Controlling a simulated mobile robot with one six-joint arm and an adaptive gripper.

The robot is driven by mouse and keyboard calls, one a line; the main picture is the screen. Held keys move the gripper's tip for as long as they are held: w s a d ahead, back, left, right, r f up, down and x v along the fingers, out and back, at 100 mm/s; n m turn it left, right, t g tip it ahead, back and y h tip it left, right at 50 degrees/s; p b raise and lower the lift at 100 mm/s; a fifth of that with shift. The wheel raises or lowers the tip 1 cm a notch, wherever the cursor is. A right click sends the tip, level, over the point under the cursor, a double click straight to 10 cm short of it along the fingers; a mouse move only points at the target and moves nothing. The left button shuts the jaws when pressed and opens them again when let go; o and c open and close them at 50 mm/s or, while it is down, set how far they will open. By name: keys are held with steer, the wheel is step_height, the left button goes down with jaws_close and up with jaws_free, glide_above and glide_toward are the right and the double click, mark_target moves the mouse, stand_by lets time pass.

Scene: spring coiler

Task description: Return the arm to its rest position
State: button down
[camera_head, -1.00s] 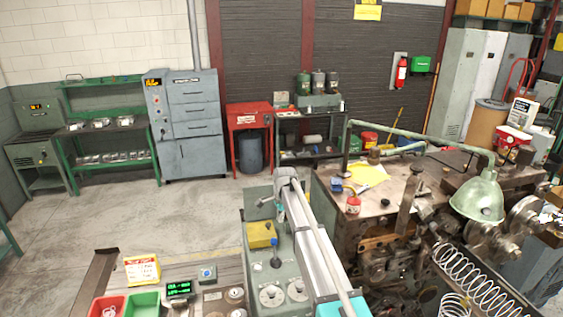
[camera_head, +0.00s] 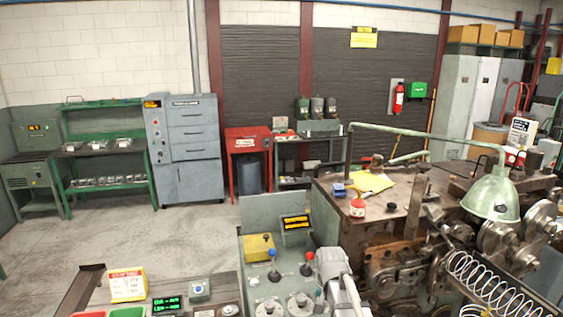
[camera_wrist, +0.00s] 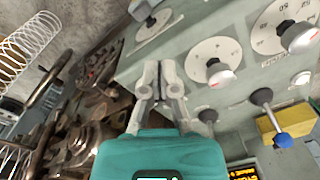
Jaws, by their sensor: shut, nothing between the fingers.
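My gripper (camera_wrist: 160,80) is in the wrist view, its two grey fingers close together and empty beyond the teal body. It points over the grey-green control panel (camera_wrist: 125,72), with the dials (camera_wrist: 213,60) to its right. I cannot tell how far above the panel the fingertips are. In the head view my arm (camera_head: 340,282) shows at the bottom, in front of the panel's right part. The fingertips cannot be made out there.
On the panel stand a yellow box (camera_head: 257,246), a blue-topped lever (camera_head: 272,259) and a red-topped lever (camera_head: 308,262). The coiling machine (camera_head: 395,262) with a wire spring (camera_head: 490,285) and green lamp (camera_head: 491,196) is at the right. Open floor (camera_head: 150,238) lies at the left.

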steer(key=s+d+f+n+b, duration=0.2)
steer(key=s+f, duration=0.1)
steer(key=s, duration=0.3)
steer(key=s+d+f+n+b, duration=0.2)
steer(key=s+f+b, duration=0.1)
steer(key=s, duration=0.2)
steer(key=shift+s+f, duration=0.3)
steer(key=shift+s, duration=0.05)
stand_by(1.5)
